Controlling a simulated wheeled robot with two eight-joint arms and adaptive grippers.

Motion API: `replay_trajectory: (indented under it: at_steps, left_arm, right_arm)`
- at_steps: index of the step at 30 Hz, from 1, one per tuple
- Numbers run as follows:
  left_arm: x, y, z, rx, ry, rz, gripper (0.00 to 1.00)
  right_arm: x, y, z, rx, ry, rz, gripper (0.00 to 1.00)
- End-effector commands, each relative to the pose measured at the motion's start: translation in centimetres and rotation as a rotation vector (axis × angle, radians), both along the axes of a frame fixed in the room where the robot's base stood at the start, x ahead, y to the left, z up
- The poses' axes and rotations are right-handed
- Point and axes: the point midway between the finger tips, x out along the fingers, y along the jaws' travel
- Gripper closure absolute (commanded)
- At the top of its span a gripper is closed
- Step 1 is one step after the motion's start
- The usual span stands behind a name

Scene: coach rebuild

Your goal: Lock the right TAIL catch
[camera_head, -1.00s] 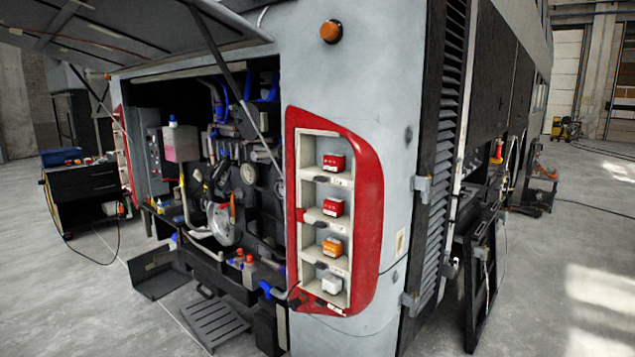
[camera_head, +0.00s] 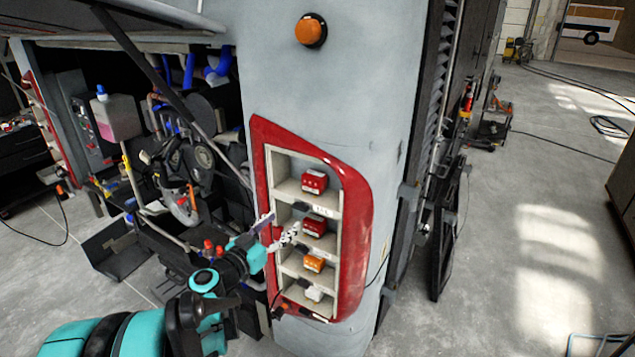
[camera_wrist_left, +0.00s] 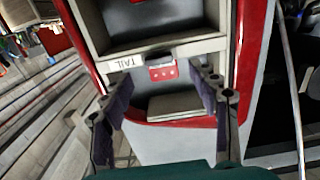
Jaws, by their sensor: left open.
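The TAIL catch (camera_wrist_left: 158,55) is a small dark grey piece on the pale ledge, beside the TAIL label (camera_wrist_left: 126,63) in the left wrist view. A red lamp block (camera_wrist_left: 162,70) sits behind it. In the head view, the likely same catch (camera_head: 301,206) is on the ledge under the top red block (camera_head: 314,181). I cannot tell whether the catch is locked. My left gripper (camera_head: 279,229) is open in front of the housing's left side. In the left wrist view, its fingers (camera_wrist_left: 163,82) are spread either side of the catch, apparently empty. My right gripper is not in view.
The red lamp housing (camera_head: 357,235) holds a second red block (camera_head: 314,226), an orange block (camera_head: 314,263) and a white block (camera_head: 314,293) below. The open engine bay (camera_head: 190,150) is left of it. Clear floor (camera_head: 520,180) lies right of the coach.

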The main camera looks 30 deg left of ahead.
Motion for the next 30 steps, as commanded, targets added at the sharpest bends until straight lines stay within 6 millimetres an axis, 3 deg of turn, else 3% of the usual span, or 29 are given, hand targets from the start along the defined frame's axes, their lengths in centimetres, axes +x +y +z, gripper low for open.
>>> replay_trajectory:
  at_steps: [5,15,27,30]
  left_arm:
    - [1.6,0.2,0.1,0.005,-0.012,0.004,0.40]
    - [6.8,-0.2,0.1,0.004,-0.010,0.004,0.40]
    - [7.7,-0.3,0.1,0.003,-0.010,0.005,0.40]
    - [7.7,-0.3,0.1,0.003,-0.010,0.005,0.66]
  right_arm:
    - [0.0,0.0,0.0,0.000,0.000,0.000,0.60]
    - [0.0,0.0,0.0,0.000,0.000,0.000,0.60]
    - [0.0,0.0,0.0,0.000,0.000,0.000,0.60]
    - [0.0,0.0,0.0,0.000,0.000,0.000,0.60]
